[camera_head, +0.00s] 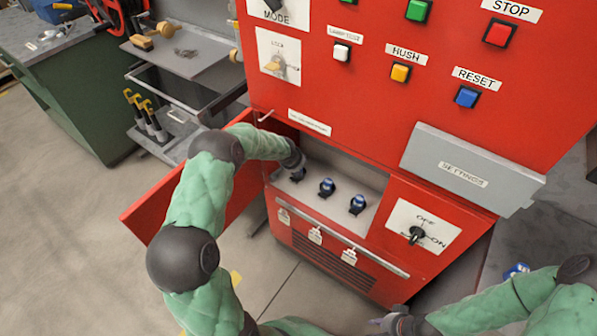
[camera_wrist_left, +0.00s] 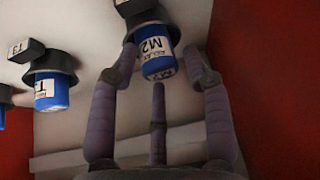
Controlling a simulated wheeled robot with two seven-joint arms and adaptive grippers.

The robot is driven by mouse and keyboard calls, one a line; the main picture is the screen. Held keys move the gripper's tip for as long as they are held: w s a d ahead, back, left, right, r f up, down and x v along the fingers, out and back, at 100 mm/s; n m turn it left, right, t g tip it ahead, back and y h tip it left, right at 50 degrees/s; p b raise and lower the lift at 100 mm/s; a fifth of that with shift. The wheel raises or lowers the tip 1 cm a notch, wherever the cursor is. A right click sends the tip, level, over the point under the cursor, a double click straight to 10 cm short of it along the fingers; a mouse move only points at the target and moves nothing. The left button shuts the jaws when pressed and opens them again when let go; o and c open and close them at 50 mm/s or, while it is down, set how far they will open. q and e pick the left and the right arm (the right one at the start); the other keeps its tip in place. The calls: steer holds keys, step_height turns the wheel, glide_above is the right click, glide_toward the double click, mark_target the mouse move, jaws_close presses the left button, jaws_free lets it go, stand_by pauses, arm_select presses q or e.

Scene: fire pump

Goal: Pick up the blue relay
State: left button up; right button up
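Blue relays with white labels sit in dark sockets in the red cabinet's open compartment. One relay (camera_wrist_left: 155,56), marked M2, is between the fingertips of my left gripper (camera_wrist_left: 160,72) in the left wrist view. The fingers look spread around it, with a small gap at the right tip; contact at the left tip is unclear. In the head view my left gripper (camera_head: 298,170) hides most of this relay. Two more relays (camera_head: 327,187) (camera_head: 357,204) stand to its right. My right gripper (camera_head: 398,322) is at the bottom edge, its fingers too small to read.
A small blue and white thing (camera_head: 516,270) lies on the dark surface at the right. The compartment's red door (camera_head: 160,208) is swung open to the left of my arm. A grey SETTINGS flap (camera_head: 470,170) juts out above right. A tool cart (camera_head: 185,60) stands behind left.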

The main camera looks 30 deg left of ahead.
arm_select(q)
steer(key=c, duration=0.6)
steer(key=shift+r, duration=0.25)
